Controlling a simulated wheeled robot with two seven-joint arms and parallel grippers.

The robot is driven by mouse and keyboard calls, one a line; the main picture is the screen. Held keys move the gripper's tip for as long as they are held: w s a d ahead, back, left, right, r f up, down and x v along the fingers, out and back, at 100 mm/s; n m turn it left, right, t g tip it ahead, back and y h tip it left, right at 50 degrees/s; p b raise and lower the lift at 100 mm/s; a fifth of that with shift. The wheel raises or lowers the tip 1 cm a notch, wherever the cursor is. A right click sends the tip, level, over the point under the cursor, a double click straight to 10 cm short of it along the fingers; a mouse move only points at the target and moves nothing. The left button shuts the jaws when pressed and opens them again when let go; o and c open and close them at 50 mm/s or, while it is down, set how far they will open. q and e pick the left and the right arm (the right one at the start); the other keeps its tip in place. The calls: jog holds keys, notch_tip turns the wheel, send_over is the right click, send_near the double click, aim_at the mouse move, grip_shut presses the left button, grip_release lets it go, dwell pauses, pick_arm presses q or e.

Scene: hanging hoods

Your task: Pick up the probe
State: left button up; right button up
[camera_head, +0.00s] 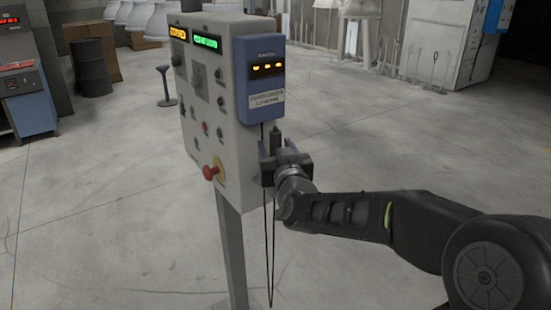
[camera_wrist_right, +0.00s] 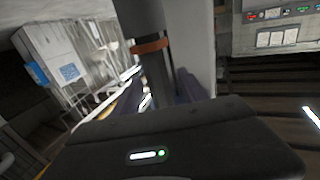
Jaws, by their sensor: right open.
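The probe (camera_head: 275,139) is a dark upright cylinder beside the control box, below a blue meter (camera_head: 260,75). A dark cable hangs below in a long loop. My right gripper (camera_head: 277,150) is open at the probe, with a finger showing on either side of it. In the right wrist view the probe (camera_wrist_right: 152,68) is a dark cylinder with an orange band, standing upright between the fingers (camera_wrist_right: 160,92). Its lower end is hidden behind the gripper body. I cannot tell whether the fingers touch it. My left gripper is not in view.
The grey control box (camera_head: 205,110) stands on a post (camera_head: 233,255) close to my right gripper, with a red knob (camera_head: 209,173) on its panel. A dark barrel (camera_head: 92,68) and a blue machine (camera_head: 25,85) stand at the back left. The floor on the right is clear.

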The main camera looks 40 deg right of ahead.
jog(key=shift+c, duration=0.2)
grip_shut()
dwell(0.4)
